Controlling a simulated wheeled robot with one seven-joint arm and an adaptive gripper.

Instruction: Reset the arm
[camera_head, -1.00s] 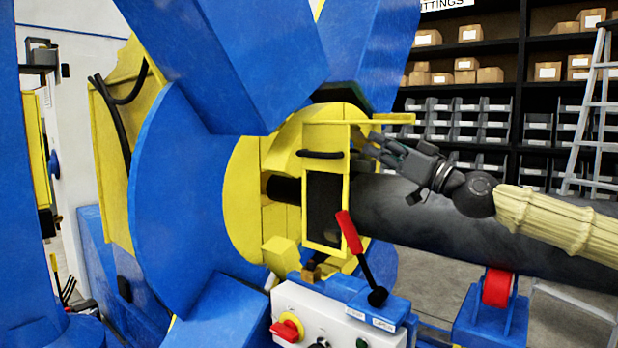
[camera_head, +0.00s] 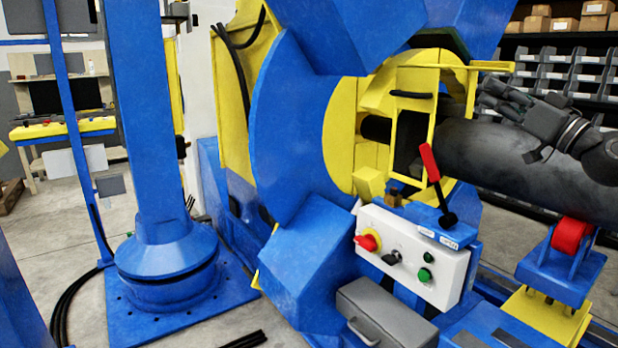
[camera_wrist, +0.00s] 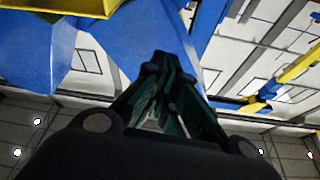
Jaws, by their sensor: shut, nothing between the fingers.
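My gripper (camera_head: 487,97) is at the right of the head view, its fingers pointing left. It appears just above the dark grey cylinder (camera_head: 490,155) and to the right of the yellow framed door (camera_head: 431,95). In the wrist view its dark fingers (camera_wrist: 168,70) come together at the tips with nothing held. A lever with a red handle (camera_head: 429,162) stands tilted on a blue block over the white control box (camera_head: 420,262). I cannot tell the exact gap between my gripper and the cylinder.
The big blue and yellow positioner (camera_head: 300,130) fills the middle. A blue column (camera_head: 160,140) stands on the left, with a workbench (camera_head: 62,130) behind it. A red roller stand (camera_head: 572,236) is under the cylinder. Shelves with bins (camera_head: 560,70) are at the back right.

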